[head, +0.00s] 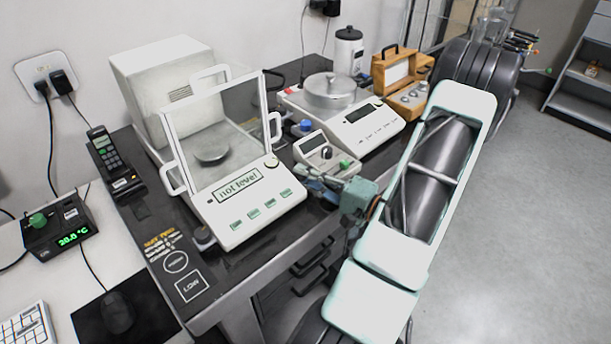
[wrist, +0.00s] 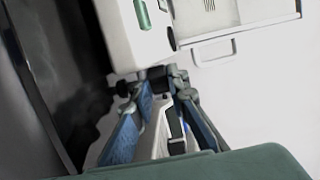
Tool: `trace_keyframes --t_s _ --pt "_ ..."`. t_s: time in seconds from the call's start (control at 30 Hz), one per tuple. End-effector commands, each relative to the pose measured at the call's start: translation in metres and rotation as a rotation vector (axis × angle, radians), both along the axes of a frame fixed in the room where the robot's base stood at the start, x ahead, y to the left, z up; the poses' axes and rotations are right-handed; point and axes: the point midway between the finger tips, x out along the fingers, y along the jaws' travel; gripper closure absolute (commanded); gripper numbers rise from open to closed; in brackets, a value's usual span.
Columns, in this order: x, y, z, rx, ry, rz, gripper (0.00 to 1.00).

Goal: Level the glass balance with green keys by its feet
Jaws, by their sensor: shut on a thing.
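The glass balance with green keys (head: 240,213) stands on the dark table, its display reading "not level". Its front left foot (head: 204,237) shows below the corner of the base. My gripper (head: 312,183) reaches in low from the right, at the balance's front right corner. In the wrist view, my gripper (wrist: 162,80) has its blue-padded fingers shut on a dark foot (wrist: 157,75) under the white balance body (wrist: 142,42). The bubble level cannot be read.
A small grey box with knobs (head: 318,151) stands close behind my gripper. A phone (head: 107,155) stands left of the glass balance.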

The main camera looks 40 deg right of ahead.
Motion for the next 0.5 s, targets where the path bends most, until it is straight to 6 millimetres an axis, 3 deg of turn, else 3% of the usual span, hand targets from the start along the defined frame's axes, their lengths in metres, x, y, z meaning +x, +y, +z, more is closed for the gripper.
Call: trace_keyframes --t_s 0.2,0.5 --pt "-0.0001 0.0012 -0.001 0.003 -0.001 -0.026 1.0" --pt "0.0001 0.0044 -0.0019 0.003 -0.004 -0.199 1.0"
